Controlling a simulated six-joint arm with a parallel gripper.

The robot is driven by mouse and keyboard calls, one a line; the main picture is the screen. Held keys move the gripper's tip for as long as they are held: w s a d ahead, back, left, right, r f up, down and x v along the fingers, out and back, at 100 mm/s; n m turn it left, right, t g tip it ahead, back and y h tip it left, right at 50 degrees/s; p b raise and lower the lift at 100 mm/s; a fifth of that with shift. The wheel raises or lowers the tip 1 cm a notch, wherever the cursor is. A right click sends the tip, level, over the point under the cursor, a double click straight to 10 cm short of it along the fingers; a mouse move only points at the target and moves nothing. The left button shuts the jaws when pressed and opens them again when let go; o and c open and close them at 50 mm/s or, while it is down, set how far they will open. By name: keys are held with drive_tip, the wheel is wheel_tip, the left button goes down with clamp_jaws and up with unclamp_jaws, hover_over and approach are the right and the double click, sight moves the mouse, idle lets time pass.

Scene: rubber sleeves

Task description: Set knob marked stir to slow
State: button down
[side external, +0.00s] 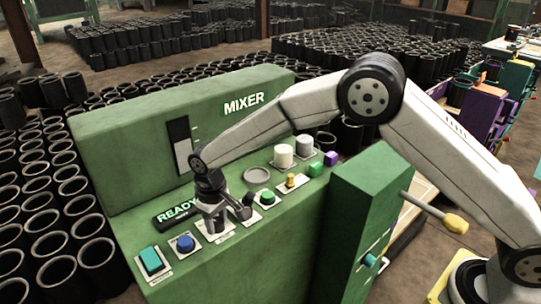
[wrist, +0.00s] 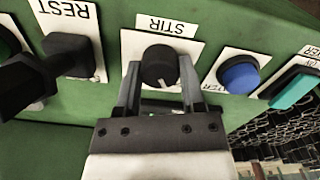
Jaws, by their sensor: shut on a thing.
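The stir knob (wrist: 159,64) is a dark round knob on a white plate with the label STIR (wrist: 167,26), in the middle of the wrist view. A short white pointer line on it points toward the bottom of that view, at my gripper's palm. My gripper (wrist: 159,80) has one finger on each side of the knob and is shut on it. In the side external view my gripper (side external: 213,219) reaches down onto the green mixer panel, and it hides most of the knob. The words for the knob's positions are hidden or too small to read.
A blue button (side external: 184,243) and a teal switch (side external: 151,260) sit left of my gripper. A black control (wrist: 70,54) under a REST label stands close on the other side. A READY display (side external: 177,211) is behind. A green box (side external: 362,220) with a yellow-tipped lever (side external: 455,223) stands right.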

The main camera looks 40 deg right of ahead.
sight(217, 221)
drive_tip(key=shift+c, duration=1)
unclamp_jaws()
drive_tip(key=shift+r, duration=0.1)
drive_tip(key=shift+r, duration=3.85)
drive_tip(key=shift+d, duration=0.1)
